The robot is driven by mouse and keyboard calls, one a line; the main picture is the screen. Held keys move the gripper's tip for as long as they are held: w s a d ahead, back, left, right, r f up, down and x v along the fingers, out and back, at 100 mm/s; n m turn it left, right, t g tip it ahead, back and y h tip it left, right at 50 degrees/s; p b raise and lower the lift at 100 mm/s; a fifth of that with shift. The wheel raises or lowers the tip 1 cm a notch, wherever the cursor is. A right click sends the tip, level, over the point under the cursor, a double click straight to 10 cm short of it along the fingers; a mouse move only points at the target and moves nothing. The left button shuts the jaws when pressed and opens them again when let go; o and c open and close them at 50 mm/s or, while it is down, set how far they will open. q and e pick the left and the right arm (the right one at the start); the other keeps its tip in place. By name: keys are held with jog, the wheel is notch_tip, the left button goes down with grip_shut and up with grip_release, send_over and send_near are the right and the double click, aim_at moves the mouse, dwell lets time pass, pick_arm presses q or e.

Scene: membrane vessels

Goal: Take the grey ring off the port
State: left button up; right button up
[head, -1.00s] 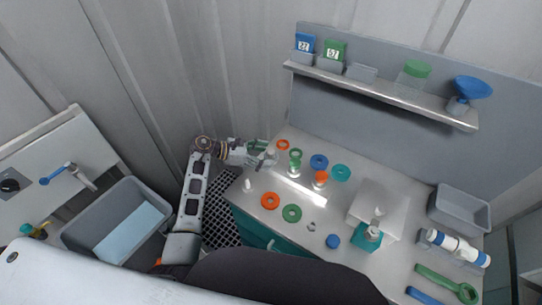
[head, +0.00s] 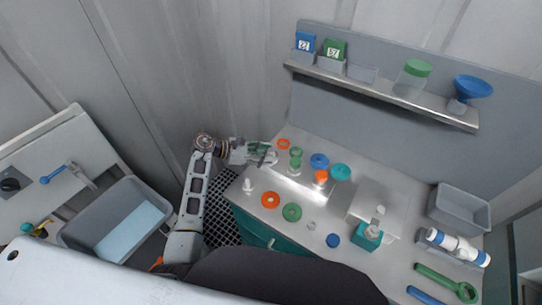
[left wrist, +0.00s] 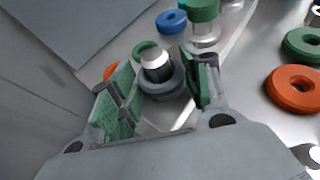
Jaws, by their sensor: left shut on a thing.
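The grey ring (left wrist: 166,88) sits around the port (left wrist: 156,62), a short upright post with a white top, in the left wrist view. My left gripper (left wrist: 165,92) is shut on the grey ring, with a green-padded finger on either side. In the head view my left gripper (head: 266,154) is at the far left end of the bench's row of ports, and its fingers largely hide the ring there. The wrist view does not show clearly whether the ring is lifted from its seat. My right gripper is not in view.
Loose orange (head: 270,200) and green (head: 292,212) rings lie in front. A white post (head: 248,186) stands near the bench's left edge. A grey basin (head: 75,238) is at left.

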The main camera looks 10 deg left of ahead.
pick_arm(q)
notch_tip(320, 180, up, 8)
jog(key=shift+r+b, duration=0.1)
jog(key=shift+b, duration=0.55)
jog(key=shift+r, duration=0.9)
